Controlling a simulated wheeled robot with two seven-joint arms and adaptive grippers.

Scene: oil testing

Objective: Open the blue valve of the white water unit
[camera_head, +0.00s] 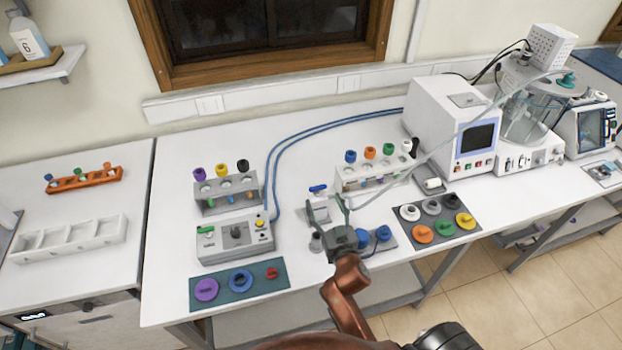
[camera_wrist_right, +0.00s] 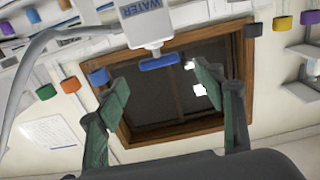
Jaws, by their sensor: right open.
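The white water unit, labelled WATER in the right wrist view (camera_wrist_right: 146,25), stands mid-table and is partly hidden by my gripper in the head view. Its blue valve (camera_head: 318,188) shows as a small blue bar just beyond my fingers. In the right wrist view the blue valve (camera_wrist_right: 160,63) lies crosswise at the end of the unit, ahead of and between the fingers. My right gripper (camera_head: 326,205) is open and empty, its green-padded fingers (camera_wrist_right: 160,85) spread wide and apart from the valve. My left gripper is not in view.
A rack with coloured caps (camera_head: 375,173) stands behind right. A grey control box (camera_head: 235,240) and a teal mat with caps (camera_head: 222,290) are at left. A dark mat with rings (camera_head: 440,222) is at right. Blue tubes (camera_head: 330,126) curve across the table behind.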

